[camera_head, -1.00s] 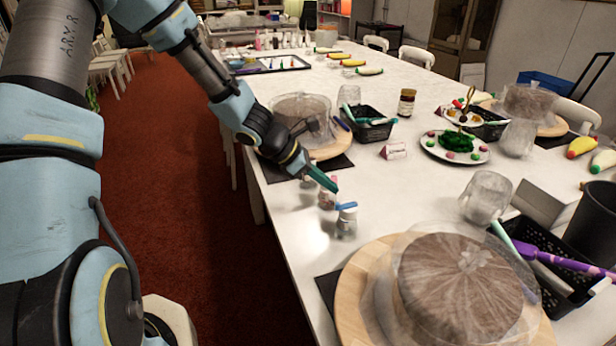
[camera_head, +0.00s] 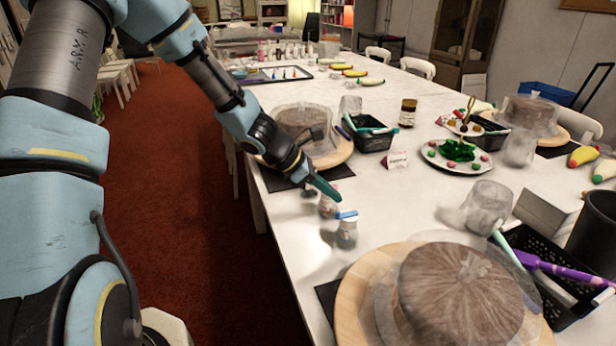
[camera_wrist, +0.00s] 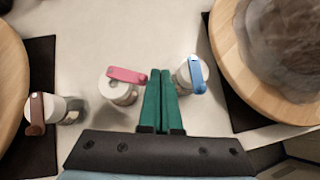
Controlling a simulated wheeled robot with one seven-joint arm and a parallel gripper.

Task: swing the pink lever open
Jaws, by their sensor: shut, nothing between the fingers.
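The pink lever (camera_wrist: 127,75) lies across the top of a small pale jar (camera_wrist: 122,94) left of my fingers in the wrist view. Its right end is right beside the left finger; I cannot tell if they touch. My gripper (camera_wrist: 159,72) is shut and empty, its green fingers pointing between this jar and one with a blue lever (camera_wrist: 197,75). In the head view my gripper (camera_head: 339,198) reaches down over the small jars and partly hides the pink one (camera_head: 327,207). The blue lever (camera_head: 346,214) is just nearer the camera.
A jar with a brown lever (camera_wrist: 37,113) stands farther left. Wooden turntables (camera_wrist: 226,60) with wrapped cakes flank the jars, with dark mats beneath. Black baskets (camera_head: 374,139), a glass jar (camera_head: 487,203) and a plate (camera_head: 456,164) stand to the right.

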